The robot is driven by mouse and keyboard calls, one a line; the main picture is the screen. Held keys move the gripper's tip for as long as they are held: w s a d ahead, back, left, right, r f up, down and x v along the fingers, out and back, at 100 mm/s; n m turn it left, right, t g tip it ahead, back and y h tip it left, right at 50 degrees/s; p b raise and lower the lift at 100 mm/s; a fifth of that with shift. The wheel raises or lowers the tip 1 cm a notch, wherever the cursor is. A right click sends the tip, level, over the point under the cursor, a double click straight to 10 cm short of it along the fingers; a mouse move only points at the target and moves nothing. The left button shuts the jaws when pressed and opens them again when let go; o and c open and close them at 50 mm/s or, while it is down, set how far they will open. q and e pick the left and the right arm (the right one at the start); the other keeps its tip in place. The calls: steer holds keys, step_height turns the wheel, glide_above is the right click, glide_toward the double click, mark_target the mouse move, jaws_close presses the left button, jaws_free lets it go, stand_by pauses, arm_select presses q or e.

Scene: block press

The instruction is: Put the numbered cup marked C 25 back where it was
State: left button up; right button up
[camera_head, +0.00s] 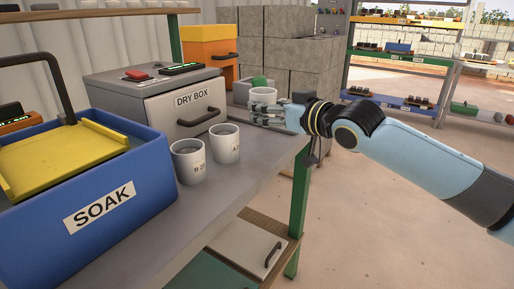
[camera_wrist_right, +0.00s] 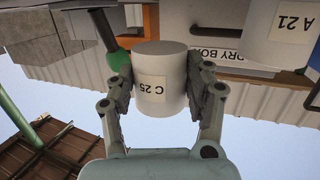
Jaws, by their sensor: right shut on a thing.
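The white cup marked C 25 (camera_wrist_right: 172,62) is between the fingers of my right gripper (camera_wrist_right: 160,85), which is shut on it. The wrist view shows it upside down, with its label facing the camera. In the head view the same cup (camera_head: 263,95) is at the far right end of the grey bench (camera_head: 235,185), upright, with my right gripper (camera_head: 266,112) at its side. I cannot tell whether its base touches the bench. Two other white cups, one marked A 21 (camera_head: 225,145) and one whose label starts with B (camera_head: 188,163), stand on the bench. My left gripper is out of view.
A blue SOAK tub (camera_head: 150,205) with a yellow tray (camera_head: 65,155) stands at the left. A grey DRY BOX (camera_head: 165,100) with a handle is behind the cups. Bench room is bare right of cup A 21.

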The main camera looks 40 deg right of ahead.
mark_target(257, 141)
steer(key=shift+w+a+f+b, duration=0.15)
steer(key=shift+w+a+f, duration=0.2)
steer(key=shift+w, duration=0.25)
steer(key=shift+w+a+f+b, duration=0.2)
steer(key=shift+w+f, duration=0.25)
steer(key=shift+w, duration=0.15)
steer(key=shift+w+a, duration=0.1)
steer(key=shift+w, duration=0.05)
steer(key=shift+f, duration=0.35)
step_height(257, 141, down, 3)
steer(key=shift+r+b, duration=0.1)
steer(key=shift+b, duration=0.5)
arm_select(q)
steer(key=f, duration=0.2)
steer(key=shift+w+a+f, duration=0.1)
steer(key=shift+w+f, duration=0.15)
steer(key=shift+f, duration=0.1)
arm_select(e)
steer(key=shift+f, duration=0.2)
steer(key=shift+f, duration=0.2)
steer(key=o, duration=1.4)
steer(key=shift+c, duration=0.2)
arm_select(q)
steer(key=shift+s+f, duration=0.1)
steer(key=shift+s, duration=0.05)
